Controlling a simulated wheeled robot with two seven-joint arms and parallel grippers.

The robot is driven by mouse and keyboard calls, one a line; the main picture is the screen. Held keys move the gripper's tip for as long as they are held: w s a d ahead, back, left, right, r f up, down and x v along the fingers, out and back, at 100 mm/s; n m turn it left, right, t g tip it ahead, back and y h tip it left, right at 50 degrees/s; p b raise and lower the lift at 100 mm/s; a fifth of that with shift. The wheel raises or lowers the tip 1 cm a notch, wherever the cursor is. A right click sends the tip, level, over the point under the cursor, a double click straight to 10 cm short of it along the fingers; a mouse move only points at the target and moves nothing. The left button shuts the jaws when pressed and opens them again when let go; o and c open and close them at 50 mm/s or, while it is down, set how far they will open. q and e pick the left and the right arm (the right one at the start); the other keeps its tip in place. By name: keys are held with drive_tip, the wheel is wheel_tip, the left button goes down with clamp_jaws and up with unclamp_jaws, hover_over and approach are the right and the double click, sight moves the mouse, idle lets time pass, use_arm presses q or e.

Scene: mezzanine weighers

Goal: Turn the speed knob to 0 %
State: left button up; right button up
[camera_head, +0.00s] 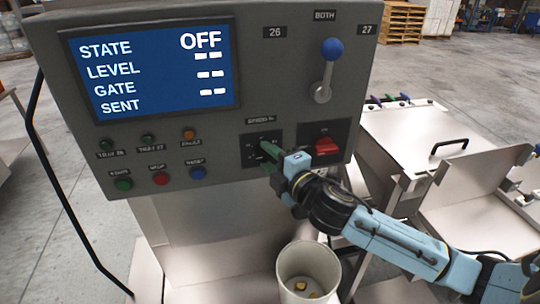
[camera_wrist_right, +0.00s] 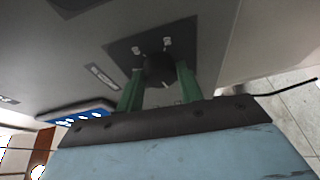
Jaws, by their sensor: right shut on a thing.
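The speed knob (camera_wrist_right: 158,70) is a round black knob on a dark plate, seen in the right wrist view. In the head view its plate (camera_head: 252,156) shows under the speed label, and the knob itself is mostly hidden by my gripper. My right gripper (camera_head: 270,158) reaches the panel from the lower right. Its two green fingers, also seen in the right wrist view (camera_wrist_right: 160,88), stand on either side of the knob, shut on it. The pointer reading cannot be made out. My left gripper is not in view.
The grey control panel (camera_head: 90,160) has a blue screen (camera_head: 150,70) reading OFF. A red switch (camera_head: 326,146) sits just right of the knob. A blue-ball lever (camera_head: 330,50) is above. Several coloured buttons are at left. A white bucket (camera_head: 290,255) stands below my right arm.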

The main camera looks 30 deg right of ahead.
drive_tip(key=n+g, duration=0.1)
drive_tip(key=n, duration=0.2)
drive_tip(key=shift+r+h, duration=0.2)
drive_tip(key=shift+h, duration=0.2)
drive_tip(key=shift+a+n, duration=0.1)
drive_tip(key=shift+n, duration=0.3)
drive_tip(key=o, duration=1)
